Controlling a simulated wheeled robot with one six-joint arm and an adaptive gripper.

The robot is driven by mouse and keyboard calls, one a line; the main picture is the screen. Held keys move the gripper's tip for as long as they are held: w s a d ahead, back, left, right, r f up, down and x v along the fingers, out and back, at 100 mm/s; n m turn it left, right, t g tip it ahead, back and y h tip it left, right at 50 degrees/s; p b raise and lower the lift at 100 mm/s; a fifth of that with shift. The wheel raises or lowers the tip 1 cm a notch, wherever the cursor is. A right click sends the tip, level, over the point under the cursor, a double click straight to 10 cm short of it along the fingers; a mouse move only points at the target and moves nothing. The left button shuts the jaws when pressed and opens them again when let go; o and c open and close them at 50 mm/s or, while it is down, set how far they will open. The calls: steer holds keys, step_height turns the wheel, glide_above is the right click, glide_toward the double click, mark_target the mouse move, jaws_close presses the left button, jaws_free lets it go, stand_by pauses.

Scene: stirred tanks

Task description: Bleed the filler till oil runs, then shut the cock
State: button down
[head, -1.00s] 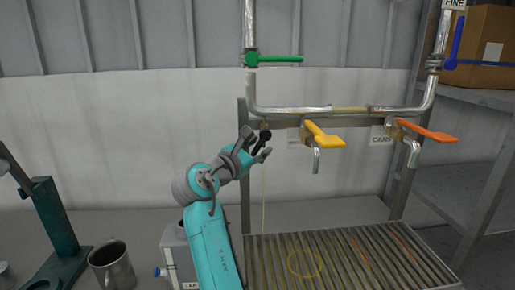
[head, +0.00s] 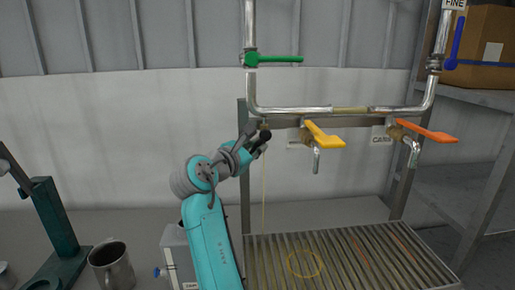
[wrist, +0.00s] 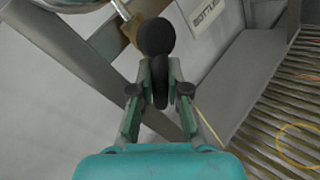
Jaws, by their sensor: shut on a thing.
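The bleed cock's black ball-ended handle (head: 265,134) is under the left end of the horizontal pipe. In the wrist view its round black knob (wrist: 156,37) stands above my fingers. My gripper (head: 257,140) is shut on this handle, and the wrist view shows the jaws (wrist: 160,75) on both sides of its dark stem. A brass body (wrist: 133,30) shows behind the knob. A thin yellowish stream (head: 264,190) falls from below the cock to the left end of the slatted grate (head: 350,255). The cock's exact angle is partly hidden by my fingers.
A yellow-handled tap (head: 325,137) and an orange-handled tap (head: 428,131) hang to the right. A green-handled valve (head: 275,59) is above, a blue-handled one (head: 456,45) at upper right. A metal mug (head: 112,266) stands at lower left.

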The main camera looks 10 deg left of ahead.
steer(key=m+g+y, duration=0.1)
steer(key=a+r+m+g+y, duration=0.1)
steer(key=m, duration=0.1)
steer(key=shift+s+r+g, duration=0.15)
steer(key=shift+r+g, duration=0.1)
steer(key=shift+g, duration=0.05)
steer(key=m+y, duration=0.1)
steer(key=r+m+g+y, duration=0.1)
steer(key=m+g+y, duration=0.1)
steer(key=shift+a+r, duration=0.25)
steer(key=shift+r, duration=0.05)
steer(key=shift+m, duration=0.3)
steer(key=c, duration=1.1)
jaws_free()
steer(key=shift+c, duration=0.2)
